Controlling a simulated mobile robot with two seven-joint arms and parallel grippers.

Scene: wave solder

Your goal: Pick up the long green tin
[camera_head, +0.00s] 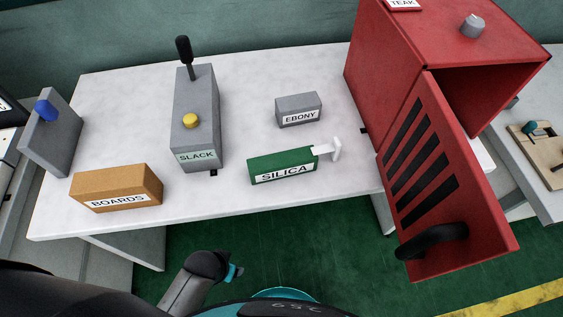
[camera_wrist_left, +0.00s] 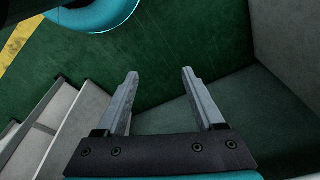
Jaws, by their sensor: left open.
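The long green tin (camera_head: 282,168), labelled SILICA, lies on the white table near its front edge, right of the middle in the head view. A white handle-like piece (camera_head: 331,150) sticks out from its right end. My left gripper (camera_wrist_left: 160,74) shows in the wrist view with its two fingers apart and nothing between them. It is over the green floor, away from the tin. The tin is not in the wrist view. My right gripper is in neither view.
On the white table (camera_head: 130,130) stand an orange BOARDS box (camera_head: 117,185), a grey SLACK lever box (camera_head: 197,125) and a grey EBONY box (camera_head: 298,108). A red cabinet (camera_head: 385,60) stands right, its slotted door (camera_head: 470,200) open past the table's front edge.

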